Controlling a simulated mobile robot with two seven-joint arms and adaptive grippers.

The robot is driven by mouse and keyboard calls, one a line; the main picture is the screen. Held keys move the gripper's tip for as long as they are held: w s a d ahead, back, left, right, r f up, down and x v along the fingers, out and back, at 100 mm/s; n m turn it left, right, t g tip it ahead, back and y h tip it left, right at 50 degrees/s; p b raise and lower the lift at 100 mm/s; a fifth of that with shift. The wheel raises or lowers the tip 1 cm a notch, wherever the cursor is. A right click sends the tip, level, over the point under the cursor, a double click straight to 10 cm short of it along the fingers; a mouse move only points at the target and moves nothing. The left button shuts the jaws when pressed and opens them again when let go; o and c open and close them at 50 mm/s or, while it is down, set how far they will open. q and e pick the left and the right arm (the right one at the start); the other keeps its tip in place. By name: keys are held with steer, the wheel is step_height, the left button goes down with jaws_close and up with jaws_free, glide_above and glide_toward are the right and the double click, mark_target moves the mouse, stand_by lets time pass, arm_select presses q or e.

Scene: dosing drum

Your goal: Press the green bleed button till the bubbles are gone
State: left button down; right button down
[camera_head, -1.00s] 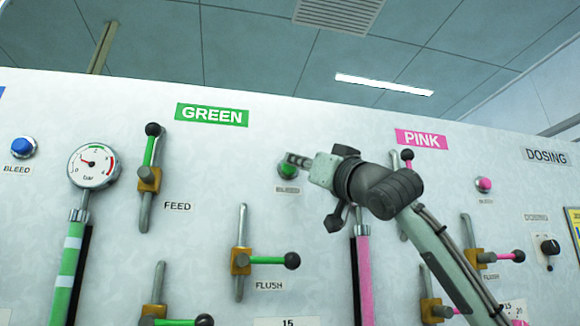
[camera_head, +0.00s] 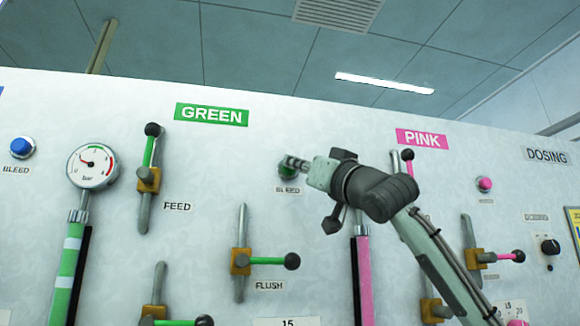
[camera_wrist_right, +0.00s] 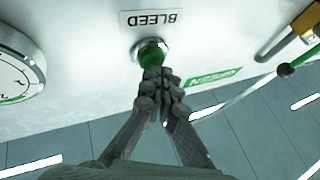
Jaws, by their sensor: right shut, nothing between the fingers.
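The green bleed button (camera_head: 287,172) sits on the white panel under the GREEN sign, above its BLEED label. My right gripper (camera_head: 293,162) is shut and empty, with its fingertips over the button and hiding part of it. In the right wrist view the shut fingertips (camera_wrist_right: 155,75) are at the edge of the green button (camera_wrist_right: 150,56), which sits in a silvery ring. I cannot tell whether they touch it or how far it is pressed. The green tube (camera_head: 65,265) with pale bands is at the left. My left gripper is not in view.
The green feed lever (camera_head: 149,165) and flush lever (camera_head: 270,261) stick out left of and below the button. A pressure gauge (camera_head: 94,166) is further left. A pink tube (camera_head: 364,275) runs below my wrist. A blue button (camera_head: 20,147) and a pink button (camera_head: 485,184) are apart from my gripper.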

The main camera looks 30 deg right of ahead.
steer(key=shift+w+d, duration=0.1)
steer(key=shift+w, duration=0.2)
steer(key=shift+s, duration=0.1)
stand_by(0.4)
steer(key=shift+s+a, duration=0.3)
steer(key=shift+s, duration=0.5)
steer(key=shift+w, duration=0.1)
steer(key=shift+w+d, duration=0.15)
steer(key=shift+w, duration=0.15)
